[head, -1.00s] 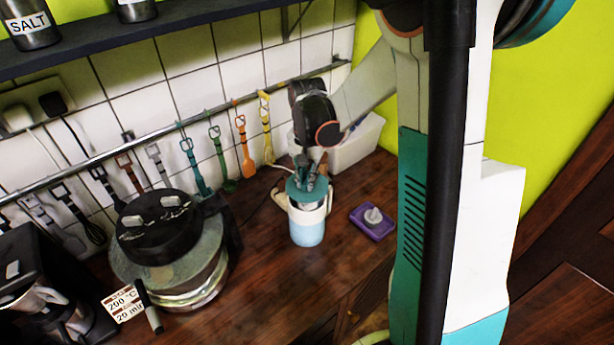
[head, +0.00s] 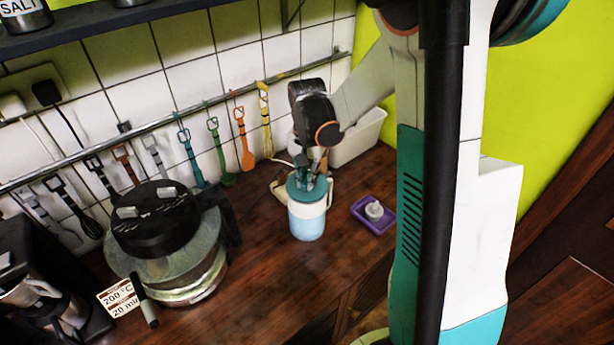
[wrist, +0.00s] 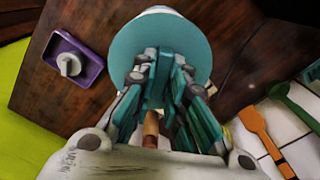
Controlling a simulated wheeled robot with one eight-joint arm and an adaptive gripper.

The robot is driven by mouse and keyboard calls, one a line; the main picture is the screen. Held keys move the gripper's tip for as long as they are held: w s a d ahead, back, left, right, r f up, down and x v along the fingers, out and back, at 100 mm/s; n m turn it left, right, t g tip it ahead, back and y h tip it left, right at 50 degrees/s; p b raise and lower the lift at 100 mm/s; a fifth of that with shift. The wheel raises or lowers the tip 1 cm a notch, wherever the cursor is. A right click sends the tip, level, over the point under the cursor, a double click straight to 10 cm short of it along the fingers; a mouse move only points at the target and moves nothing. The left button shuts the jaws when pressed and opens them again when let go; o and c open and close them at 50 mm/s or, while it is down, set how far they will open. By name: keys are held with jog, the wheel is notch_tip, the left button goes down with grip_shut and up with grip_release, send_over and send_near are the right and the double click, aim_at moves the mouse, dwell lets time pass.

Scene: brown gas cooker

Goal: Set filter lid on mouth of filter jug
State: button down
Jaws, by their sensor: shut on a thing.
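The filter jug (head: 307,218) stands upright on the wooden counter, with a white upper part, a pale blue lower part and a handle on its right. The teal filter lid (head: 296,192) is at the jug's mouth and covers most of it in the head view. The round lid (wrist: 183,38) also shows in the wrist view, with a bit of the white jug rim (wrist: 158,10) beyond its edge. My gripper (head: 309,180) is above the lid, shut on it near its middle. The fingers hide the held part, and I cannot tell whether the lid is fully seated.
A purple tray (head: 373,214) with a small white object lies right of the jug. A white bin (head: 358,138) stands behind. A large black-lidded glass cooker (head: 165,250) is at left. Utensils hang from a wall rail (head: 180,117). The counter in front of the jug is clear.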

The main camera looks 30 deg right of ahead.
jog(key=shift+f+b, duration=0.6)
jog(key=shift+f, duration=0.05)
jog(key=c, duration=1.5)
grip_release()
jog(key=shift+c, duration=0.2)
jog(key=shift+r, duration=0.15)
notch_tip(320, 180, up, 12)
